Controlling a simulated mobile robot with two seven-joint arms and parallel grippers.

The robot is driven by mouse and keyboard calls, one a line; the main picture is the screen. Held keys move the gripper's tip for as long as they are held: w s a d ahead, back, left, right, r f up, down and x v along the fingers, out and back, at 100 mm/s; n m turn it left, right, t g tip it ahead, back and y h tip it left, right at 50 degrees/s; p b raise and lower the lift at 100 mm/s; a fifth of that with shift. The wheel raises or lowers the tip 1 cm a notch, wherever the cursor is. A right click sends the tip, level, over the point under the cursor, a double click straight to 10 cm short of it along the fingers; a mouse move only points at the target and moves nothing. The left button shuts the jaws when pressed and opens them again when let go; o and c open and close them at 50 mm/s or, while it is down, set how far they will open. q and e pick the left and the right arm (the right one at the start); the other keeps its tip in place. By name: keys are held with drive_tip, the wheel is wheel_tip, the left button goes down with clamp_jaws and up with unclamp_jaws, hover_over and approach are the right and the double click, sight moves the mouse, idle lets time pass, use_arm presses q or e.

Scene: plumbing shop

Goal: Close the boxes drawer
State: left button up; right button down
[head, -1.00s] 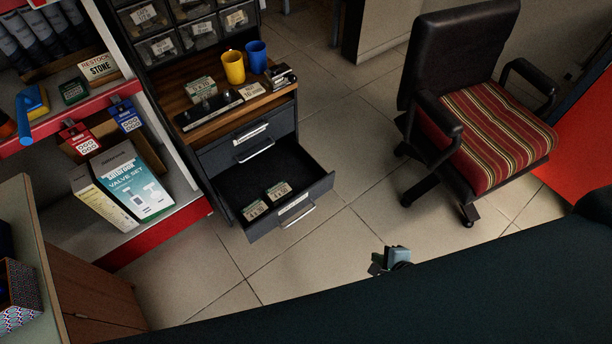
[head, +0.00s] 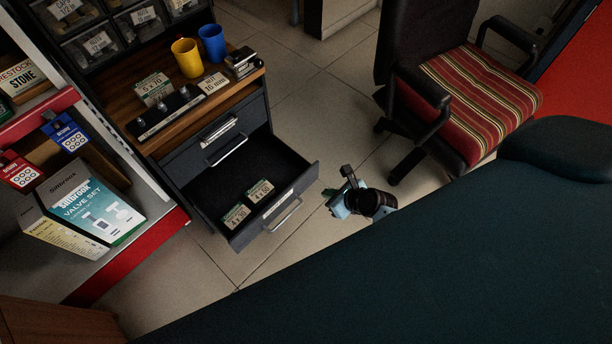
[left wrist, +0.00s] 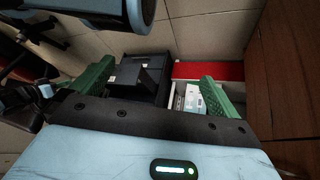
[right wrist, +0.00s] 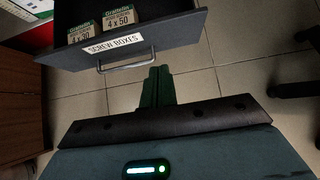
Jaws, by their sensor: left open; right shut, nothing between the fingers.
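The drawer (head: 306,184) stands pulled out at the bottom of the dark cabinet. Two small screw boxes (head: 236,215) (head: 261,190) lie inside it near the front. In the right wrist view its front carries a "SCREW BOXES" label (right wrist: 114,46) and a bar handle (right wrist: 126,66). My right gripper (head: 329,198) is shut and empty, just in front of the drawer front. Its closed green fingers (right wrist: 157,72) point at the drawer beside the handle, with a small gap seeming to remain. My left gripper (left wrist: 152,88) is open and empty, and is not visible in the head view.
A closed drawer (head: 215,135) sits above the open one. The wooden top (head: 190,115) carries yellow (head: 186,58) and blue (head: 211,44) mugs. A shelf with a valve set box (head: 95,210) stands left. A striped chair (head: 480,95) stands right. Tiled floor lies between.

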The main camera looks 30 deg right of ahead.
sight(300, 182)
drive_tip(key=b+x, duration=0.1)
drive_tip(key=x, duration=0.2)
drive_tip(key=w+r+b+x, duration=0.1)
drive_tip(key=x, duration=0.2)
drive_tip(key=b+x, duration=0.2)
drive_tip(key=x, duration=0.1)
drive_tip(key=shift+w+a, duration=0.25)
drive_tip(key=shift+a, duration=0.05)
drive_tip(key=shift+w+a+r, duration=0.1)
drive_tip(key=shift+w+a, duration=0.05)
drive_tip(key=shift+w, duration=0.4)
drive_tip(key=shift+r, duration=0.1)
